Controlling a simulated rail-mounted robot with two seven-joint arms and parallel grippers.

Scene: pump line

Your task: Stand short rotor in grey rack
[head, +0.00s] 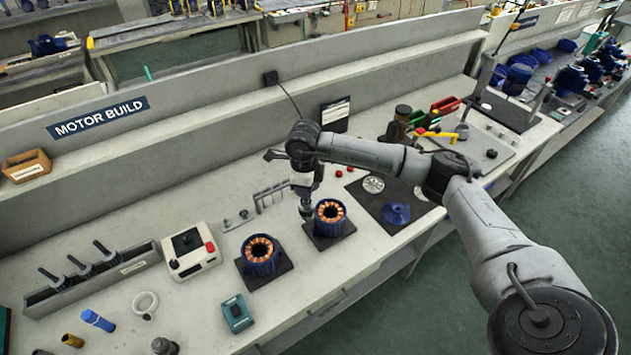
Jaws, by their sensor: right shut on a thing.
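My right gripper (305,197) points down over the middle of the bench, just left of the right-hand stator. It is shut on a small dark piece (306,212), which looks like the short rotor. Its size and lower end are hard to make out. A long grey rack (140,264) with a label stands at the bench's left, with several dark shafts upright in it. My left gripper is not in view.
Two blue stators with copper windings, one on the right (330,218) and one on the left (261,256), sit on dark mats. A wall (200,121) runs behind.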

